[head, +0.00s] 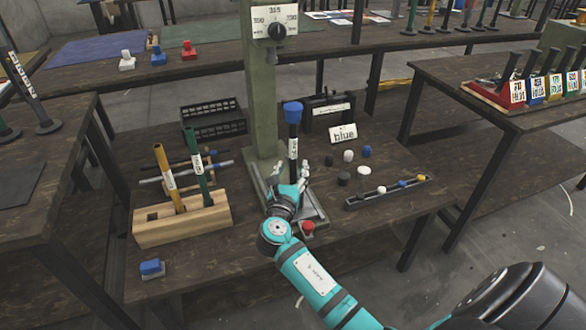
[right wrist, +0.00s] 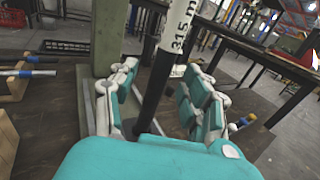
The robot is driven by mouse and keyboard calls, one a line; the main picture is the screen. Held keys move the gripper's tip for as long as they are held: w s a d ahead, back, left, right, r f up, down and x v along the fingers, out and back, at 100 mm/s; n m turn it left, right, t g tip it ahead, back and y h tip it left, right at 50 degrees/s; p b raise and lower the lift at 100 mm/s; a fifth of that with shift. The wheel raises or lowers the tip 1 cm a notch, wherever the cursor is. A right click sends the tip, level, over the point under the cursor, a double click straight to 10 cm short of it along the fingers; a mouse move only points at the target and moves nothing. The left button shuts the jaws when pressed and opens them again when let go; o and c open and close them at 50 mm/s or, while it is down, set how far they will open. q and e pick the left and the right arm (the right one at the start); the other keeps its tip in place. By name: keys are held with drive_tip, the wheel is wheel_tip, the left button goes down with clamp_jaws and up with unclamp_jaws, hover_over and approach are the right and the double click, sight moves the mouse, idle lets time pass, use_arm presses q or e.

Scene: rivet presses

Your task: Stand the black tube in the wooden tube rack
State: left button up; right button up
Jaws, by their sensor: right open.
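The black tube (head: 293,147) stands upright on the base of the green press, with a blue cap on top and a white label. In the right wrist view the tube (right wrist: 158,85) shows part of its label, "315". My right gripper (head: 290,172) is open, with its fingers on either side of the tube's lower part; no firm grip shows. The tube's foot is hidden behind the hand in the head view. The wooden tube rack (head: 182,226) stands at the left of the bench and holds a yellow tube (head: 166,180) and a green tube (head: 198,172). My left gripper is out of view.
The press column (head: 262,100) rises right behind the tube. A red button (head: 307,227) is at the press's front. A black crate (head: 213,119), a "blue" sign (head: 343,133) and a strip with caps (head: 388,192) surround it. A blue cap block (head: 151,268) lies before the rack.

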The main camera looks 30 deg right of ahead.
drive_tip(key=shift+x, duration=1.25)
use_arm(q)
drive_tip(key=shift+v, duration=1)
use_arm(e)
clamp_jaws()
